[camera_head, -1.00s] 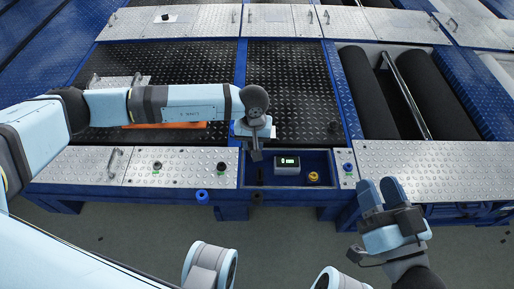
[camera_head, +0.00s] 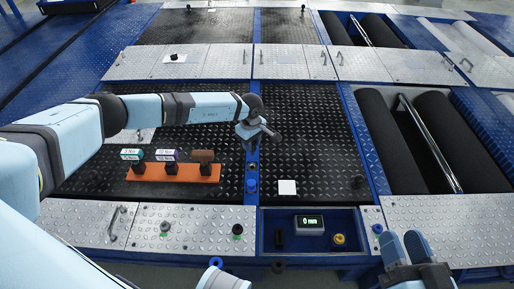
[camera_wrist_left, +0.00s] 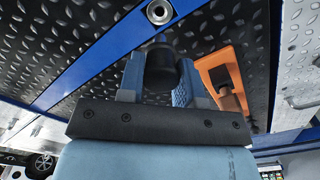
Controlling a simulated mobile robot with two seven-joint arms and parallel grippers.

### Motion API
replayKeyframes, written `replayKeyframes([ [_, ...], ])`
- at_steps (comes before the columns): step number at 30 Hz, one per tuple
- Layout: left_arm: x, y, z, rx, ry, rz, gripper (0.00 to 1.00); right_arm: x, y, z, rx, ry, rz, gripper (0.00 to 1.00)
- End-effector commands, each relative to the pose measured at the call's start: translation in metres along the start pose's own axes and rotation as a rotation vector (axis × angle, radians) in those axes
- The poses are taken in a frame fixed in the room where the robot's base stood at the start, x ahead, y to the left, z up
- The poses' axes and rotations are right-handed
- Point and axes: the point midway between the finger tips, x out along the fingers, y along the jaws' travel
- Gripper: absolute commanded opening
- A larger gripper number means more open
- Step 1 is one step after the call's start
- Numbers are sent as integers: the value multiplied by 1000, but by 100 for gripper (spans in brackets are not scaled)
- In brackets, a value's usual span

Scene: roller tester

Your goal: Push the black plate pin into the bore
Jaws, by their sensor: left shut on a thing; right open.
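My left gripper (camera_head: 262,132) is above the blue strip between the black tread plates in the head view. In the left wrist view my left gripper (camera_wrist_left: 160,90) is shut on a black knob-like piece, which I take for the black plate pin (camera_wrist_left: 161,65). A round metal-rimmed bore (camera_wrist_left: 158,12) shows in a blue beam at the top of that view, apart from the pin. My right gripper (camera_head: 405,248) is open at the lower right of the head view, with nothing seen in it.
An orange rack (camera_head: 175,173) with several tagged pieces lies on the left tread plate. A blue tray (camera_head: 290,242) holds a display box (camera_head: 309,224) and a yellow piece (camera_head: 339,240). A white block (camera_head: 287,187) sits behind it. Black rollers (camera_head: 450,140) are at right.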

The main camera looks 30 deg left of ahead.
Motion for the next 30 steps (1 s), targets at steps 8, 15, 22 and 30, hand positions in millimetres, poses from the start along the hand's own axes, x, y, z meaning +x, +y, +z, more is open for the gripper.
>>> replayKeyframes([
  [8,0,0,-2,-10,0,1,0,0,0,0,1,1,0,43],
  [15,6,0,-2,-9,0,0,0,0,1,5,5,-4,0,43],
  [22,27,0,-2,-9,0,-1,0,0,3,26,8,-75,-8,43],
  [30,50,0,-1,-9,0,0,0,3,9,38,-39,-94,-16,43],
])
